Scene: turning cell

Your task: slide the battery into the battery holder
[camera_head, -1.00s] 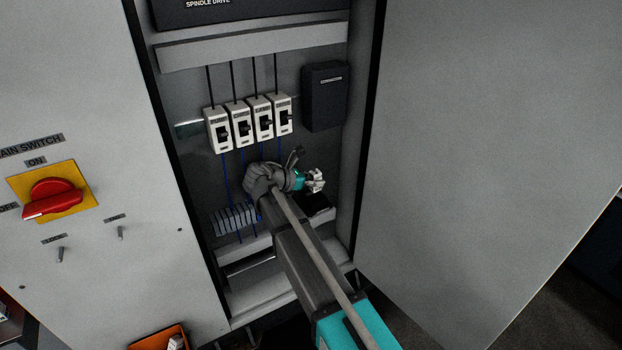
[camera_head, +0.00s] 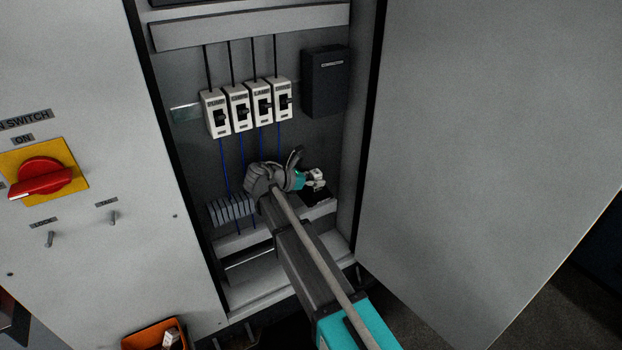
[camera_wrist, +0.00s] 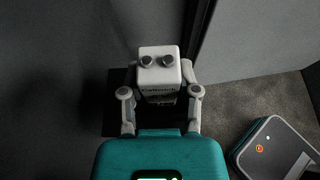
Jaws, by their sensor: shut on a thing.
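My gripper (camera_wrist: 160,108) is shut on a white battery (camera_wrist: 158,60) with two dark round terminals and printed lettering on its front. In the head view my gripper (camera_head: 314,181) and the battery (camera_head: 318,174) are low inside the open cabinet, at the right. A black piece that looks like the battery holder (camera_head: 320,196) shows just below them. In the wrist view its dark shape (camera_wrist: 118,88) lies behind the battery and is partly hidden by it and by my fingers. I cannot tell whether the battery touches the holder.
A row of breakers (camera_head: 247,108) and a dark box (camera_head: 326,80) are mounted above. A grey terminal strip (camera_head: 231,209) is left of my arm. The open cabinet door (camera_head: 480,150) stands to the right. An orange bin (camera_head: 130,343) is at the lower left.

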